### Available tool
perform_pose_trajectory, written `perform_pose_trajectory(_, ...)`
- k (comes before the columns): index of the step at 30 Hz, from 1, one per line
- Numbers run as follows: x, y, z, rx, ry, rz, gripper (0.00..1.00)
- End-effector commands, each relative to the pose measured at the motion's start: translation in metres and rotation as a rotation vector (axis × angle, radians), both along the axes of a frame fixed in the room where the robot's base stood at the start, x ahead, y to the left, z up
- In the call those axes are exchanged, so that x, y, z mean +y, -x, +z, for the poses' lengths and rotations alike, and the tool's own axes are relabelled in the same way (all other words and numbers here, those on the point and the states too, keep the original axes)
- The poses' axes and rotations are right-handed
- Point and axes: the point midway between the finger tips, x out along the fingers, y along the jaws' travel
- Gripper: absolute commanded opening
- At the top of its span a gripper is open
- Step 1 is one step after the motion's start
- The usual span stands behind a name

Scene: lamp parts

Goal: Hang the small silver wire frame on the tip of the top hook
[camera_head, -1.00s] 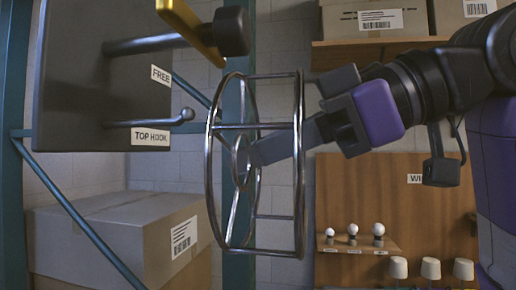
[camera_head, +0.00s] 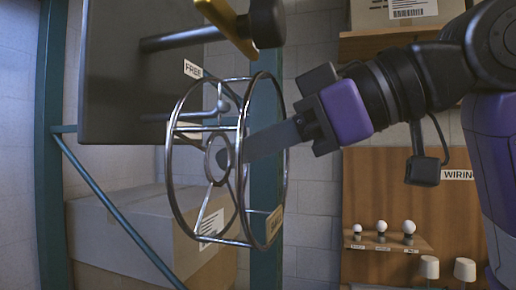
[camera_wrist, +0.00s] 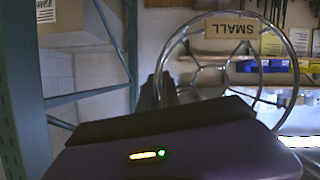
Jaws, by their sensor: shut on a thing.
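The silver wire frame (camera_head: 174,170), a drum of two large rings with spokes and a small inner ring, hangs in the air in the head view. In the wrist view the wire frame (camera_wrist: 166,56) stands beyond the dark fingers (camera_wrist: 172,92), with a tag reading SMALL. The top hook (camera_head: 220,104), a grey rod with an upturned tip, shows through the upper part of the frame. I cannot tell whether they touch. The hook's label is mostly hidden.
A dark panel (camera_head: 125,75) carries the hooks; a second rod with a black end (camera_head: 267,22) and a yellow bar (camera_head: 222,25) sit above the frame. A large cardboard box (camera_head: 130,225) is below. A teal post (camera_head: 266,180) stands behind the frame.

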Motion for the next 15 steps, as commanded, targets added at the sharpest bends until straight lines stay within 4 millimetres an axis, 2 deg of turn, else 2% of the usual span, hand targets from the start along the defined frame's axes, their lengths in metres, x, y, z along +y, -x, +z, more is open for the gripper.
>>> perform_pose_trajectory(15,0.027,-0.01,-0.002,0.0,-0.001,0.0,0.0)
